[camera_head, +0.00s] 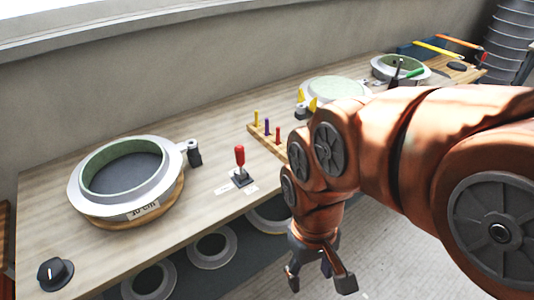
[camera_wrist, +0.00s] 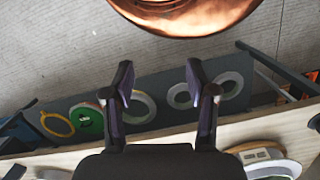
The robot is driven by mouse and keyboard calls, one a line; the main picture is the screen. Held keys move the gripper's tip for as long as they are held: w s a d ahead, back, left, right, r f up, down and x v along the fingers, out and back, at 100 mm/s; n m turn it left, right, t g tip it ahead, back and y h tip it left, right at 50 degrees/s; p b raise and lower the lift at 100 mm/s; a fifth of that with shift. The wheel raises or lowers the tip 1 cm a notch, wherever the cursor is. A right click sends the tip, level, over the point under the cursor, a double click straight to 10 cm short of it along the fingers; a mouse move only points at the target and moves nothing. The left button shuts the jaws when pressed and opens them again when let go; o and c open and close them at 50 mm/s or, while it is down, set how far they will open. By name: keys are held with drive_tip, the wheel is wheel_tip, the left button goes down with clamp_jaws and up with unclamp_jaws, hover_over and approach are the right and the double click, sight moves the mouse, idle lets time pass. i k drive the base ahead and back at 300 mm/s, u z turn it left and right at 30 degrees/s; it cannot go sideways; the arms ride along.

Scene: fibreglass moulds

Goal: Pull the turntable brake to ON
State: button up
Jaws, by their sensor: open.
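The brake lever (camera_head: 240,157) has a red grip on a thin stem and rises from a small dark base on the bench, near its front edge. It looks close to upright. Two small white labels lie by its base, too small to read. My gripper (camera_head: 318,278) hangs in front of the bench, to the right of the lever, lower in the picture and apart from it. In the wrist view my gripper (camera_wrist: 160,80) has its two fingers spread with nothing between them. I cannot pick out the lever in the wrist view.
A round mould (camera_head: 125,205) marked 30 cm sits left of the lever. A black knob (camera_head: 55,273) is at the front left. A wooden rack (camera_head: 268,138) with coloured pegs stands behind right. Rings (camera_head: 211,248) lie on the shelf below. My arm covers the bench's right part.

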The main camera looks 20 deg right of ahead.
sight(239, 149)
drive_tip(key=z, duration=1.45)
drive_tip(key=k, duration=1.1)
drive_tip(key=u, duration=1.45)
drive_tip(key=i, duration=1)
drive_tip(key=u, duration=0.05)
